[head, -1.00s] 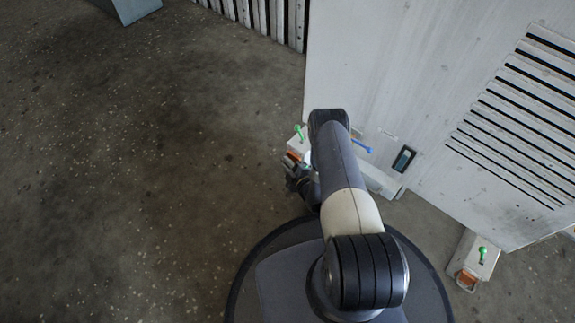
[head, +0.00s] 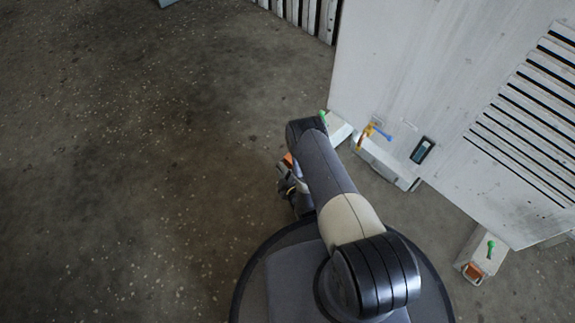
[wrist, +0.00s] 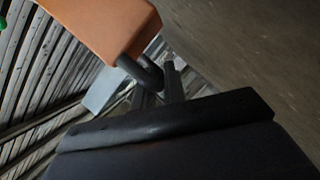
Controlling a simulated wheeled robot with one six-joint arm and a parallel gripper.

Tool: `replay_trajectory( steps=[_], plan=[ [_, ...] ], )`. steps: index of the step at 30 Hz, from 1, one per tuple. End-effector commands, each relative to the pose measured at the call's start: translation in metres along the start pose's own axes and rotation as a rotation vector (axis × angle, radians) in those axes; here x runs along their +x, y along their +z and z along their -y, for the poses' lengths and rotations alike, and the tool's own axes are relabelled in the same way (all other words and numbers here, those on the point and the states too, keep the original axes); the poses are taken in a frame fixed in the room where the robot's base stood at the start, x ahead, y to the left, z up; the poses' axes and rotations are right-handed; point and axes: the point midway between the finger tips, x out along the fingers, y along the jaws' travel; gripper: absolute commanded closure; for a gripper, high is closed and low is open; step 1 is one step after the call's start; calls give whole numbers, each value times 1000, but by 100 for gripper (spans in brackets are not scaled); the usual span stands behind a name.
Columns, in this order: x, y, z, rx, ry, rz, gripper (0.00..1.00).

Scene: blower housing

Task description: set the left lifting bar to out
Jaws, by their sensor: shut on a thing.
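The left lifting bar, with an orange end block (head: 288,160), stands out from the left foot of the pale housing, partly hidden by my arm. In the wrist view the orange block (wrist: 105,25) fills the top, with a dark metal handle (wrist: 140,70) on its end. My gripper (wrist: 158,88) is shut on that handle. In the head view my gripper (head: 284,184) is beside the orange end, partly under my arm. A green lever (head: 323,116) shows above the bar at the housing's corner.
The pale housing (head: 410,70) has a louvred panel at right. A blue lever (head: 381,133) and a yellow-orange piece (head: 364,136) sit on its front edge. Another bar with an orange end (head: 473,271) and green lever (head: 491,248) is at right. The floor at left is clear.

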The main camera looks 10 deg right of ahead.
Motion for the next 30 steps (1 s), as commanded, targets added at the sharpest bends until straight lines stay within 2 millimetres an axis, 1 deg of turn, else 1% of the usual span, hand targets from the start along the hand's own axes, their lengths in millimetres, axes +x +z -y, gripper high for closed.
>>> replay_trajectory(
  steps=[1,11,12,18,19,30],
  plan=[
    [0,-4,5,-2,-12,-10,100],
    [0,-5,6,-2,-14,-12,100],
    [0,-5,6,-1,-13,-12,85],
    [1,-5,4,-2,-8,-12,69],
    [1,-5,4,-2,-8,-12,67],
    [2,-4,1,0,-4,-7,67]
  ],
)
